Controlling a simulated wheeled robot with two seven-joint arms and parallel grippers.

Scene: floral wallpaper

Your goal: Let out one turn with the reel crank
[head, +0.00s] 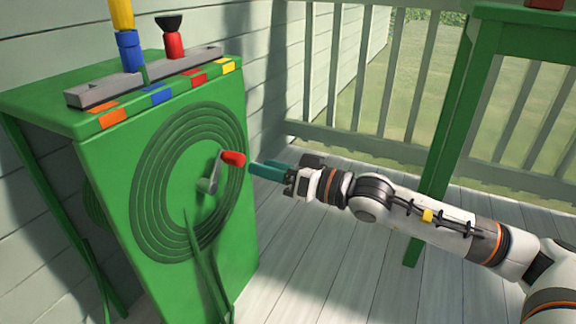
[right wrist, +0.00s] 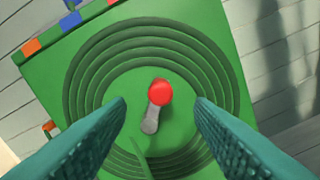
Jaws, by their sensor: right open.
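The reel crank is a grey arm (head: 209,178) with a red knob (head: 233,159) on the front of a green cabinet (head: 105,180). Dark green hose coils (head: 140,190) ring the crank. My right gripper (head: 252,168) has teal fingers and is just right of the red knob, apart from it. In the right wrist view the knob (right wrist: 160,92) sits between the two open fingers, farther off, with the grey arm (right wrist: 151,121) pointing down. My left gripper is not in view.
On the cabinet top, a grey rack (head: 145,76) holds a blue and yellow nozzle (head: 129,50) and a red and black one (head: 173,44). A hose end (head: 205,265) hangs down the front. A green table (head: 465,100) stands at right before the railing (head: 345,137).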

